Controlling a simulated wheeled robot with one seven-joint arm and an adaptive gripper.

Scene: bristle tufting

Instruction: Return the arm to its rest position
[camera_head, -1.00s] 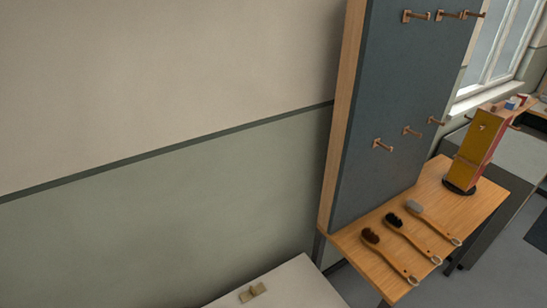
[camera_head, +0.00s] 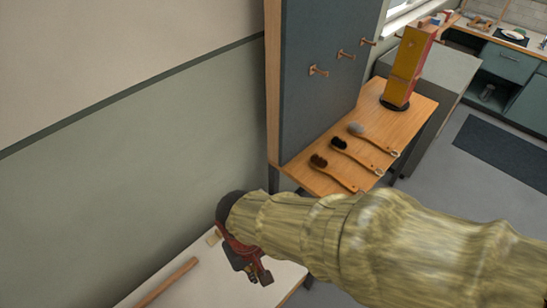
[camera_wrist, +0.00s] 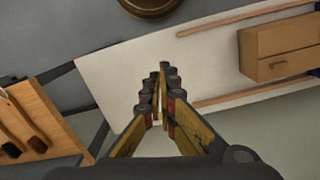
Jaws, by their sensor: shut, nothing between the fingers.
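My gripper (camera_head: 258,276) is over the white tabletop in the head view, at the end of my sleeved arm, which enters from the right. In the wrist view my gripper (camera_wrist: 161,75) has its fingers together, with nothing between them. The white tabletop (camera_wrist: 115,75) lies beyond the fingers. My gripper is apart from the three brushes, which lie side by side on a wooden shelf (camera_head: 310,180): one brown (camera_head: 335,174), one black (camera_head: 357,155), one grey (camera_head: 372,138).
A dark board (camera_head: 320,110) with wooden pegs (camera_head: 318,71) stands above the shelf. A yellow and red block (camera_head: 405,65) stands at the shelf's far end. A wooden strip (camera_head: 167,283) lies on the white table. A drawer box (camera_wrist: 285,52) shows in the wrist view. Open floor (camera_head: 440,170) is at right.

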